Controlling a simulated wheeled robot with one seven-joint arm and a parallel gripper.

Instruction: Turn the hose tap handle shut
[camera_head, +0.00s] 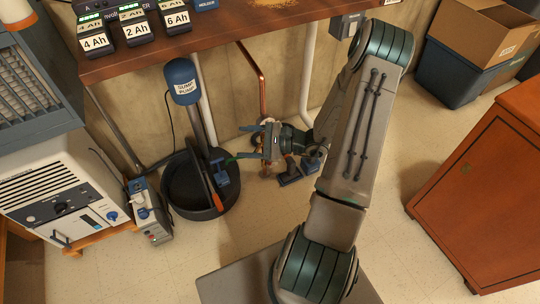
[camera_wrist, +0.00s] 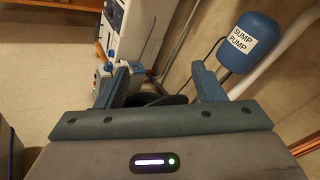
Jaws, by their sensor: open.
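My gripper (camera_head: 241,143) is low by the wall in the head view, its open fingers pointing left towards the sump basin. In the wrist view the two blue fingers of my gripper (camera_wrist: 165,74) stand wide apart with nothing held between them. A copper pipe (camera_head: 262,90) runs down the wall to just behind my gripper. The hose tap and its handle cannot be made out clearly; my gripper and wrist cover the pipe's lower end. The wrist view does not show the tap between the fingers.
A black basin (camera_head: 180,205) holds a blue sump pump (camera_head: 183,82), also in the wrist view (camera_wrist: 252,42). A cordless drill (camera_head: 297,172) is beside my wrist. A white appliance (camera_head: 60,195) stands left, an orange cabinet (camera_head: 490,190) right. A workbench (camera_head: 215,40) overhangs the wall. The front floor is partly clear.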

